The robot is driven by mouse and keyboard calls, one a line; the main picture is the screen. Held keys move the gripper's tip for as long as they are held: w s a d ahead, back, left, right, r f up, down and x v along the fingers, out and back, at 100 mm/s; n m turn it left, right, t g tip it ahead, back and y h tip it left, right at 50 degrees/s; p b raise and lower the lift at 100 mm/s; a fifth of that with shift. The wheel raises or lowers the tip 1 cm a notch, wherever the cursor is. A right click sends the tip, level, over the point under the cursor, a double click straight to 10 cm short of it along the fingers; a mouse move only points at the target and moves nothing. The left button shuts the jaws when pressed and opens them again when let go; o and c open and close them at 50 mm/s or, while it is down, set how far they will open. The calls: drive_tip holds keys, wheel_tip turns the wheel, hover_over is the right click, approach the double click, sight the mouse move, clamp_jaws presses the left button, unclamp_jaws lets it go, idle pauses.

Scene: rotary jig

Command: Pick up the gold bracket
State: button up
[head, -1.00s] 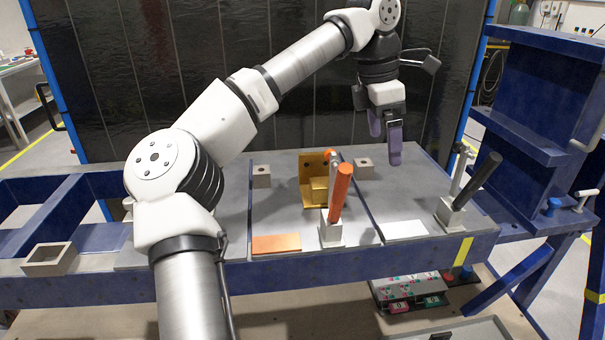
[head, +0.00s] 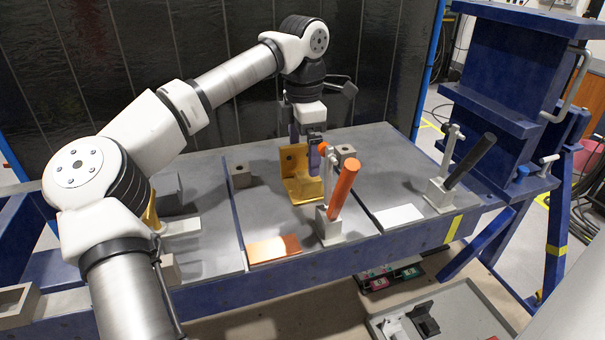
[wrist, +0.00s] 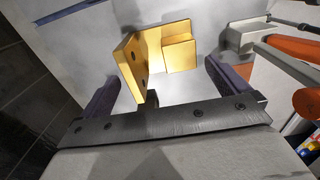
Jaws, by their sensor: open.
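The gold bracket (head: 299,178) stands on the grey jig plate behind the orange-handled clamp, with an upright wall and a small block on its base. In the wrist view the bracket (wrist: 157,55) lies ahead of and partly between the two purple fingers. My gripper (head: 309,152) is open above and close to the bracket; in the wrist view its fingers (wrist: 165,88) are spread apart with nothing clamped. In the head view the fingers and clamp hide part of the bracket. I cannot tell whether a finger touches it.
The toggle clamp with orange handle (head: 343,188) stands close in front of the bracket. A black-handled clamp (head: 470,161) stands farther right. A blue steel frame (head: 505,70) rises at the right.

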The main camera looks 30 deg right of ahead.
sight(303, 171)
drive_tip(key=shift+s+a+f+p, duration=0.1)
drive_tip(key=shift+f+p, duration=0.4)
drive_tip(key=shift+f, duration=1)
drive_tip(key=shift+s+a+f+p, duration=0.1)
drive_tip(key=shift+f+p, duration=0.35)
drive_tip(key=shift+f, duration=1)
drive_tip(key=shift+r, duration=0.1)
drive_tip(key=c, duration=1.1)
